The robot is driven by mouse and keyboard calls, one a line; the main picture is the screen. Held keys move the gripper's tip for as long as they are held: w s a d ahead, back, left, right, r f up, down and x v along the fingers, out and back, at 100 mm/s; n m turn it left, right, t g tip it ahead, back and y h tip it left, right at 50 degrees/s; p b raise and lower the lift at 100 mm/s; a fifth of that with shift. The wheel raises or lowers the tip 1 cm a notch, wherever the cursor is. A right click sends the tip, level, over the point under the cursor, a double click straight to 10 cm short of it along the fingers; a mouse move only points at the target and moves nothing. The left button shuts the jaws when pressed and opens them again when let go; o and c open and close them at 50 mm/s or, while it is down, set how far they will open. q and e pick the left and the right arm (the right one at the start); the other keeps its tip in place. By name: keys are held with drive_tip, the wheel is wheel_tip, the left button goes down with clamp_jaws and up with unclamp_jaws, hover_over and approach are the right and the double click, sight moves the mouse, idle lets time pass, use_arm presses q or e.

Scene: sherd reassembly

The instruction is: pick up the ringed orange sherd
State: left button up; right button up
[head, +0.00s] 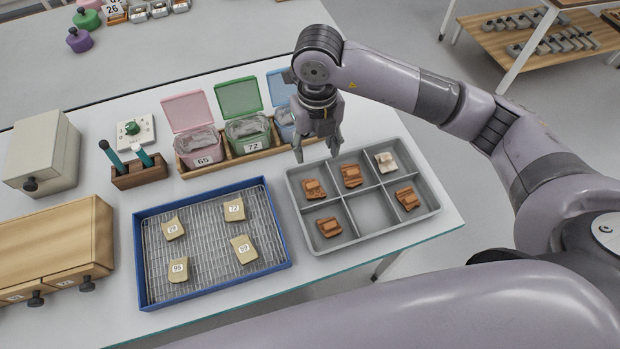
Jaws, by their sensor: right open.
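A grey tray (348,213) with six compartments stands at the right of the table. Orange-brown sherds lie in it: one in the back left compartment (313,189), one in the back middle (351,175), one in the front left (328,227) and one in the front right (407,199). I cannot tell at this size which one is ringed. A whitish sherd (386,162) lies in the back right compartment; the front middle one is empty. My right gripper (317,154) is open and empty, pointing down above the tray's back edge. My left gripper is out of view.
A blue-rimmed wire tray (215,291) with several numbered tan sherds stands left of the grey tray. Behind are lidded bins, pink (200,147), green (248,131) and blue (285,125), close to my right gripper. A wooden drawer unit (60,245) stands at left.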

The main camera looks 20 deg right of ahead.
drive_tip(key=p, duration=0.2)
hover_over(313, 187)
drive_tip(key=f, duration=1)
drive_tip(key=shift+s+d, duration=0.15)
drive_tip(key=shift+d, duration=0.05)
drive_tip(key=shift+a+f+p, duration=0.15)
drive_tip(key=shift+f+p, duration=0.45)
drive_tip(key=shift+f, duration=2.15)
drive_tip(key=shift+c, duration=0.3)
drive_tip(key=c, duration=0.9)
drive_tip(key=shift+r, duration=0.15)
